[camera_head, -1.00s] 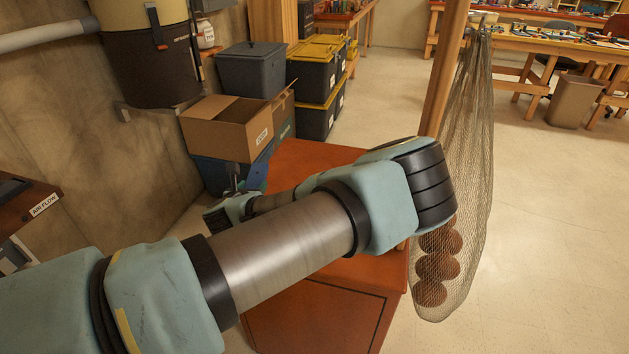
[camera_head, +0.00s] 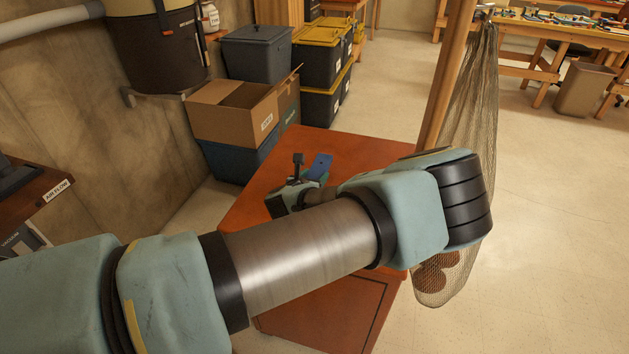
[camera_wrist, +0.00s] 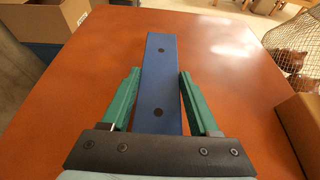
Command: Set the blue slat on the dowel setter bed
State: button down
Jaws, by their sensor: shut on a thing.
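The blue slat (camera_head: 318,167) shows beyond my forearm in the head view, over the red-brown cabinet top. The near end of the slat is hidden by the dark gripper body. I cannot make out a dowel setter bed for certain in either view.
The cabinet top (camera_head: 345,150) looks mostly bare around the slat. A brown block or box (camera_wrist: 302,118) stands at its right in the wrist view. An open cardboard box (camera_head: 235,115) and lidded bins (camera_head: 258,52) stand behind. A net of balls (camera_head: 462,130) hangs by a wooden post at right.

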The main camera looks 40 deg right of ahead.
jog(key=shift+f+p, duration=0.3)
jog(key=shift+f, duration=1.1)
jog(key=shift+f, duration=0.1)
jog(key=shift+c, duration=0.7)
grip_release()
